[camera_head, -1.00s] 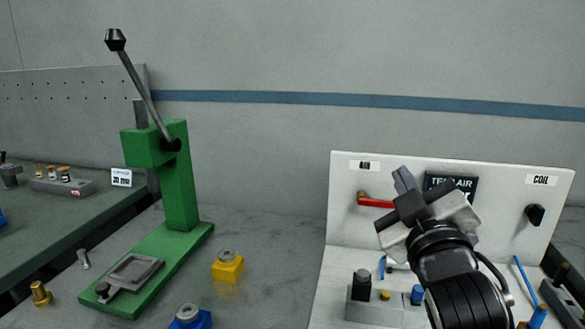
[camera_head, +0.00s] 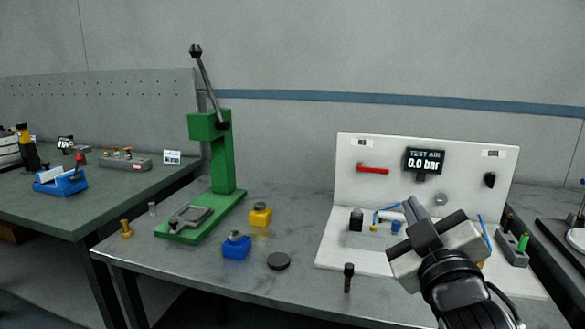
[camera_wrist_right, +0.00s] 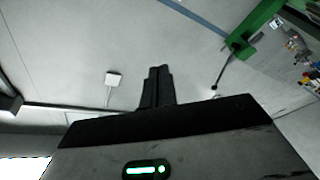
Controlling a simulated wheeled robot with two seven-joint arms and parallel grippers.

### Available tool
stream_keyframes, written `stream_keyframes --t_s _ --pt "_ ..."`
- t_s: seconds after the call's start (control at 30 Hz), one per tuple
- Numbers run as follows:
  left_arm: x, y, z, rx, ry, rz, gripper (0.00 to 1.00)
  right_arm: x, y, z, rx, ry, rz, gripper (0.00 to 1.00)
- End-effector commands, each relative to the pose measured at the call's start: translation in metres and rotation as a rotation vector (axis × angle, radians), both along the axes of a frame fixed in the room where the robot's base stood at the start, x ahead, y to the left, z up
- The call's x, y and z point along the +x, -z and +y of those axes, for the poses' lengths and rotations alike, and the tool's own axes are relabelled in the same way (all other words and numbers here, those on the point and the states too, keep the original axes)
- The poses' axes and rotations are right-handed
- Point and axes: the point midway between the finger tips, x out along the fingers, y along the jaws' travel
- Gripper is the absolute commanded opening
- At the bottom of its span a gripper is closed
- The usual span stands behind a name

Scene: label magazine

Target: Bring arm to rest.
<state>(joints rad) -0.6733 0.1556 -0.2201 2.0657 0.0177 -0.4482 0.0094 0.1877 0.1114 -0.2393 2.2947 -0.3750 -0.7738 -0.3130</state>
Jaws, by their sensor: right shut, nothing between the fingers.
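My right gripper (camera_head: 438,228) is raised in front of the white test panel (camera_head: 380,150) at the right of the head view. It hides part of the panel's base. In the right wrist view its two dark fingers (camera_wrist_right: 157,88) are together with nothing between them. The fingers point into free air, toward the wall and away from the table. My left gripper does not show in either view.
A green lever press (camera_head: 222,160) stands on the grey table (camera_head: 310,230). A dark upright peg (camera_head: 348,278) stands before the panel. A green-topped bench (camera_head: 110,195) is at left.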

Motion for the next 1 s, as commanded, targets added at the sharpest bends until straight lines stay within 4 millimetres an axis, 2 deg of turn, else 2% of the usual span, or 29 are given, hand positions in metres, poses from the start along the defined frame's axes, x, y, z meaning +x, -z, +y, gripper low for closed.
stream_keyframes --t_s 0.03,0.27,0.37,0.47,0.57,0.6,0.7,0.83,0.9,1.0 --pt "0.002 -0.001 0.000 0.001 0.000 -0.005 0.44 0.000 0.016 0.001 0.013 -0.012 0.032 0.00" --pt "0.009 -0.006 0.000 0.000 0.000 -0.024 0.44 -0.006 0.087 0.010 0.092 -0.070 0.175 0.00" --pt "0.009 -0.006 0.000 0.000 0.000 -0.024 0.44 -0.015 0.127 0.014 0.143 -0.095 0.257 0.00" --pt "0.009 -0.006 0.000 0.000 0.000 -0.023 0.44 -0.033 0.178 0.019 0.214 -0.121 0.364 0.00" --pt "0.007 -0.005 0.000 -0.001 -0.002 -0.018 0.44 -0.065 0.242 0.025 0.317 -0.141 0.504 0.00" --pt "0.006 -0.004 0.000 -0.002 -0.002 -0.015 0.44 -0.081 0.266 0.027 0.363 -0.145 0.559 0.00" --pt "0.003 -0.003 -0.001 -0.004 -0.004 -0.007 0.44 -0.123 0.318 0.032 0.471 -0.142 0.684 0.00" --pt "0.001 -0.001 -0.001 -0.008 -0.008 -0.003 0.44 -0.168 0.360 0.035 0.577 -0.124 0.797 0.00" --pt "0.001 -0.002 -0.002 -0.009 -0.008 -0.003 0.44 -0.184 0.372 0.036 0.612 -0.115 0.832 0.00" --pt "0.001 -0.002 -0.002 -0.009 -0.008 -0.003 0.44 -0.196 0.381 0.036 0.641 -0.107 0.857 0.00"
